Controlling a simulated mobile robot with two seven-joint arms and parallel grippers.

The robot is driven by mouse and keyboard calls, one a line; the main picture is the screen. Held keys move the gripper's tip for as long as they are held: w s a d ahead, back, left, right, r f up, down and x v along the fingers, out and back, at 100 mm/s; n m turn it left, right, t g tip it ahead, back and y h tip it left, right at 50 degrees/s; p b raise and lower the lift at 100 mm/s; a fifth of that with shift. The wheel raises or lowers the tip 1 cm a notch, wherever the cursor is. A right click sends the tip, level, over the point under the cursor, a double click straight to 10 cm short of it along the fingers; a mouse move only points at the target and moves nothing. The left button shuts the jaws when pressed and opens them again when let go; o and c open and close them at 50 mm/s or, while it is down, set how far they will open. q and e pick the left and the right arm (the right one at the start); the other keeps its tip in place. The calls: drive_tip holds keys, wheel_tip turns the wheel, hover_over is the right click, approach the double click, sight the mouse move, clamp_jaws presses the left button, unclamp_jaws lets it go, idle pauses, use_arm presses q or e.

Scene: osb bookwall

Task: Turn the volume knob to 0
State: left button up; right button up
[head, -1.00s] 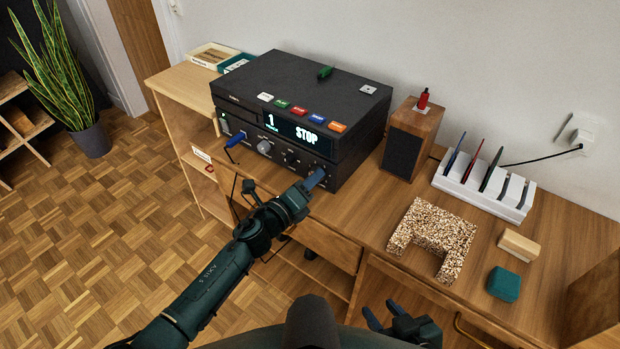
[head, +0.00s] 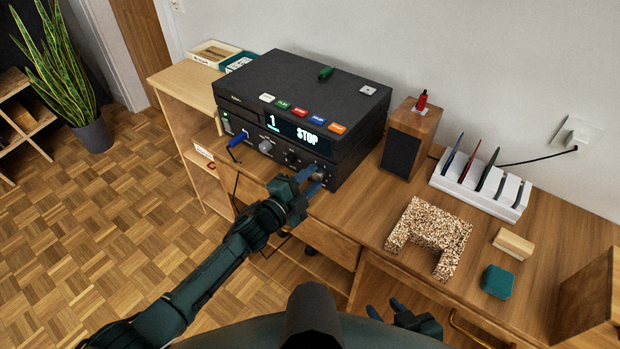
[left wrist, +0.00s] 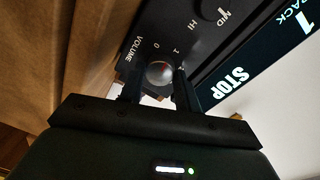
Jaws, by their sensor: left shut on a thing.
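The black stereo unit (head: 290,110) stands on the wooden desk, its display reading "1" and "STOP". Its volume knob (left wrist: 160,73) is a round grey knob under the printed word VOLUME, with 0 and 1 marked around it in the left wrist view. My left gripper (left wrist: 159,92) is shut on the knob, one finger on each side. In the head view my left gripper (head: 313,180) is at the lower right of the unit's front and partly hides the knob. The knob's pointer is not clear. My right gripper (head: 385,310) is open and empty near the desk's front edge.
A wooden speaker (head: 408,140) with a small red bottle on top stands right of the unit. A white rack (head: 480,190), a speckled U-shaped block (head: 430,232), a wooden block (head: 513,243) and a teal block (head: 497,281) lie further right.

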use_arm(q)
drive_tip(key=n, duration=0.3)
drive_tip(key=shift+n, duration=0.3)
drive_tip(key=shift+f+n, duration=0.1)
drive_tip(key=shift+n, duration=1.5)
drive_tip(key=shift+h, duration=0.3)
drive_tip(key=o, duration=1)
drive_tip(key=shift+a, duration=0.1)
drive_tip(key=v, duration=1.3)
drive_tip(key=shift+s+p, duration=0.1)
drive_tip(key=shift+p, duration=0.3)
